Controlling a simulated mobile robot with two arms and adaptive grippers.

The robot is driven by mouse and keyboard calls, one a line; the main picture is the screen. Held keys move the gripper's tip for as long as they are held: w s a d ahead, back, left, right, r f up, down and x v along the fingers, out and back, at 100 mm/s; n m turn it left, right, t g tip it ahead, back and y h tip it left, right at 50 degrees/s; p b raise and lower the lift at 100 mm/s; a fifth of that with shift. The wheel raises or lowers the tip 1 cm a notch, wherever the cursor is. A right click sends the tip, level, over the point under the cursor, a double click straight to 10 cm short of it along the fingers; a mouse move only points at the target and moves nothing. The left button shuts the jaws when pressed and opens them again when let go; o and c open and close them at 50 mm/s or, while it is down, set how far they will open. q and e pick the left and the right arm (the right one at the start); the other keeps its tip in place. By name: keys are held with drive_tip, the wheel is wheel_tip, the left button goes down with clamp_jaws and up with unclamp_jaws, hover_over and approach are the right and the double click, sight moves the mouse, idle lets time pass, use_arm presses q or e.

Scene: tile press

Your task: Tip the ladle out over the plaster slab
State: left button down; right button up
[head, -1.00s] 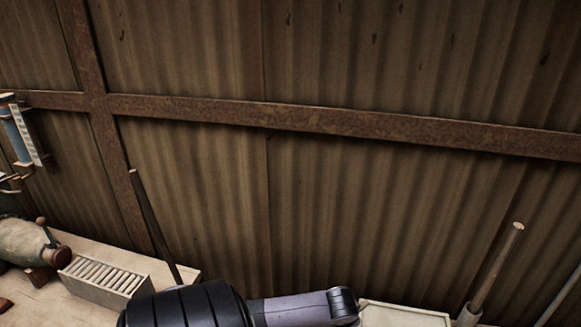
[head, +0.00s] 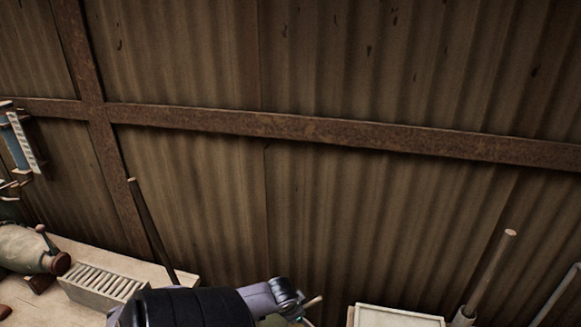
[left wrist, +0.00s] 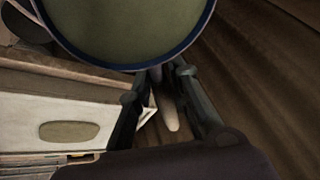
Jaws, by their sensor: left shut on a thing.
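My left gripper (left wrist: 160,78) is shut on the ladle's handle, whose pale end (left wrist: 170,115) shows between the fingers in the left wrist view. The ladle's bowl (left wrist: 125,25) fills the top of that view, with a dark blue rim and a plain olive-green face. The white plaster slab (left wrist: 30,125) lies at lower left there, with an olive oval patch (left wrist: 68,131) on it. In the head view the slab (head: 400,318) shows at the bottom edge, right of my left gripper (head: 298,314), which is mostly cut off. My right gripper is out of view.
A corrugated wall (head: 350,200) with rusty beams stands behind the bench. A slotted pale block (head: 105,287) and a jug-like vessel (head: 30,250) are at left. A pole (head: 490,270) leans in a holder right of the slab; another stick (head: 150,230) stands at left.

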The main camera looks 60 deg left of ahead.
use_arm(q)
drive_tip(key=w+d+m+h+b, duration=0.2)
drive_tip(key=w+d+m+b, duration=0.2)
drive_tip(key=w+d, duration=0.4)
drive_tip(key=w+d+f+m+h+b, duration=0.1)
drive_tip(key=w+d+m+b, duration=0.3)
drive_tip(key=d, duration=1.2)
drive_tip(key=w+d+m+h+b, duration=0.3)
drive_tip(key=w+d+m, duration=0.6)
drive_tip(key=w+d, duration=0.3)
drive_tip(key=shift+w+d+f+g+h+b, duration=0.15)
drive_tip(key=shift+w+g+h+b, duration=0.2)
drive_tip(key=shift+b, duration=0.45)
drive_tip(key=shift+f+h+b, duration=0.35)
drive_tip(key=shift+f+b, duration=0.35)
drive_tip(key=shift+b, duration=0.35)
drive_tip(key=shift+a+r+h, duration=0.2)
drive_tip(key=shift+r+h, duration=0.25)
drive_tip(key=shift+h, duration=0.05)
drive_tip(key=a+r+n+t+h+b, duration=0.1)
drive_tip(key=a+r+t+h+b, duration=0.2)
drive_tip(key=r+h+b, duration=0.6)
drive_tip(key=s+a+h+b, duration=0.1)
drive_tip(key=a+b, duration=0.1)
drive_tip(key=b, duration=0.3)
drive_tip(key=shift+a+r+n+b, duration=0.25)
drive_tip(key=shift+a+n+b, duration=0.1)
drive_tip(key=shift+n+b, duration=0.05)
